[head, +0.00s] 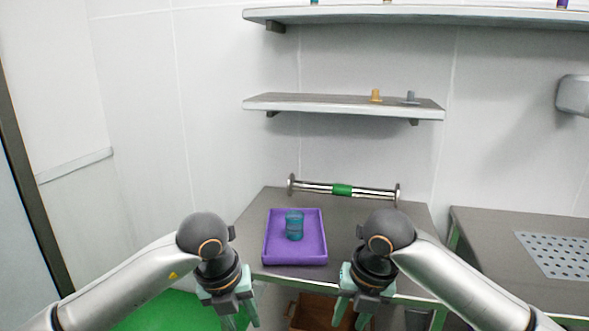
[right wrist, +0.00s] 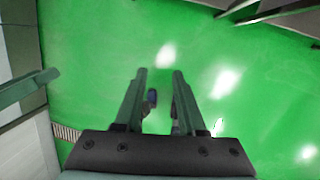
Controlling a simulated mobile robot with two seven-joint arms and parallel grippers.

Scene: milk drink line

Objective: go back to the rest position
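My left gripper (head: 240,318) points down in front of the counter's front edge, in the lower left of the head view. Its fingers are apart with nothing visible between them. My right gripper (head: 351,317) hangs the same way to the right, also in front of the counter. In the right wrist view its two fingers (right wrist: 160,72) are apart, with green floor behind them and nothing held. A teal see-through cup (head: 294,226) stands upright in a purple tray (head: 297,258) on the counter, beyond both grippers and apart from them.
The grey counter (head: 345,222) has a metal bar with a green middle (head: 342,190) at its back. A shelf (head: 330,104) above holds a yellow and a grey cup. A second counter (head: 495,235) with a perforated plate stands right. Green floor (head: 165,312) shows lower left.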

